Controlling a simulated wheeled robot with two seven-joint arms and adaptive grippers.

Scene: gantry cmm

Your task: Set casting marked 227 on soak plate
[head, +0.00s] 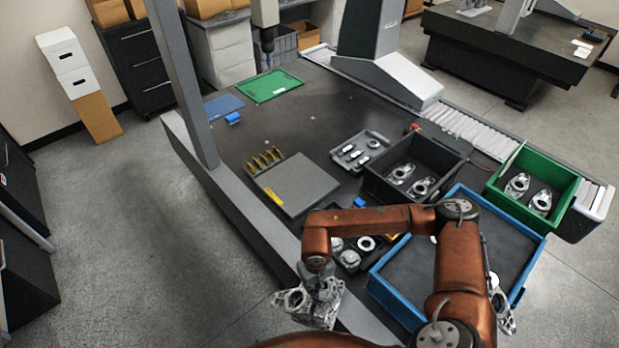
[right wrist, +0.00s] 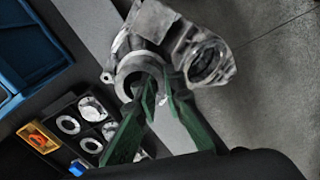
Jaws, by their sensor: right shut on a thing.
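My right gripper (head: 322,288) is shut on a grey metal casting (head: 317,312), held in front of the table's near edge. In the right wrist view, the green fingers (right wrist: 158,92) grip the ring-shaped end of this casting (right wrist: 155,22), with a second round opening to the right. No number is readable on it. A flat grey plate (head: 297,187) with a yellow label, which appears to be the soak plate, lies bare on the dark table, up and left of the gripper. My left gripper is not in view.
Dark bin (head: 374,187) and green bin (head: 570,196) hold castings. Blue tray (head: 381,283) is partly hidden by my arm. Another casting (head: 503,312) shows beside my arm. Brass pins (head: 264,160) line the plate's far-left edge. A grey upright (head: 184,85) stands left.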

